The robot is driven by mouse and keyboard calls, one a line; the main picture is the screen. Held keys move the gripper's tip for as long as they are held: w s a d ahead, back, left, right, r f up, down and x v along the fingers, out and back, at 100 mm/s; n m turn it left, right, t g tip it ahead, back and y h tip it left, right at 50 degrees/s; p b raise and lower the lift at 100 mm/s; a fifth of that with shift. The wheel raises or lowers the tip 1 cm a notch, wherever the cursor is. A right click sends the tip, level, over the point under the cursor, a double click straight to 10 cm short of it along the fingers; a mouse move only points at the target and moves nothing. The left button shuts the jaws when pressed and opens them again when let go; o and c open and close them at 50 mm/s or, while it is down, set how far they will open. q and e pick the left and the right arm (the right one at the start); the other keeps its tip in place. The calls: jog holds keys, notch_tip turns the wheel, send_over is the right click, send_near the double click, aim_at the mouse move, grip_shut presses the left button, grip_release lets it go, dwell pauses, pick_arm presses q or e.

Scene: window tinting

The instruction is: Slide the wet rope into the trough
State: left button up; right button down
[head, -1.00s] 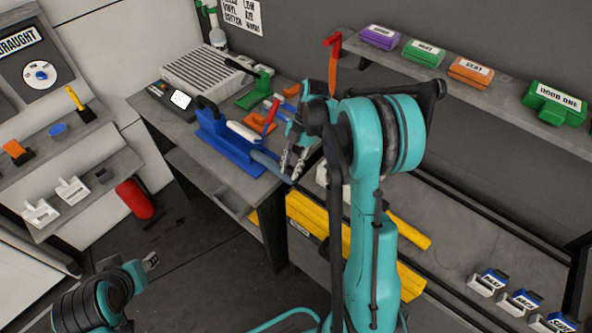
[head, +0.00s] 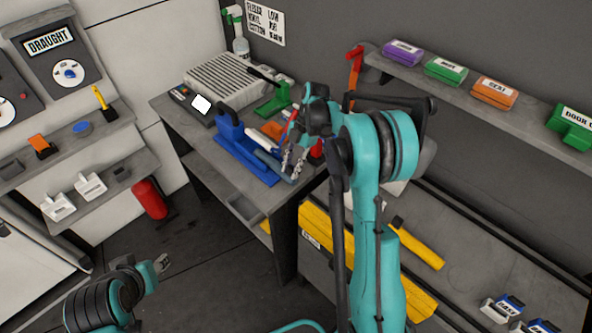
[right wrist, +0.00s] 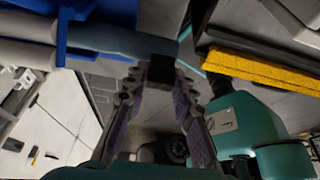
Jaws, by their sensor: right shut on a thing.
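A blue-grey roll, which looks like the wet rope (head: 268,160), lies along the blue rack (head: 238,160) on the bench beside a white roll. My right gripper (head: 290,172) is at the roll's near end, its fingers shut on it. In the right wrist view, the roll (right wrist: 125,40) runs in from the left to a dark end above the fingers (right wrist: 160,72). A grey open channel, perhaps the trough (head: 246,208), sits at the bench's front edge, below the rack. My left gripper (head: 160,265) is low at the left, away from the bench; its fingers are too small to read.
A grey ribbed box (head: 225,80), a green tool (head: 275,100) and a spray bottle (head: 240,45) stand at the bench's back. Yellow bars (head: 330,235) lie right of the bench. A red extinguisher (head: 150,198) is on the left. The floor between is clear.

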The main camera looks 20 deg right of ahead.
jog(key=shift+w+a, duration=0.5)
jog(key=shift+w, duration=0.65)
jog(key=shift+w+a, duration=0.45)
jog(key=shift+w, duration=0.7)
jog(key=shift+w+a, duration=0.5)
jog(key=shift+w, duration=0.65)
jog(key=c, duration=1.2)
grip_release()
jog(key=v, duration=1.2)
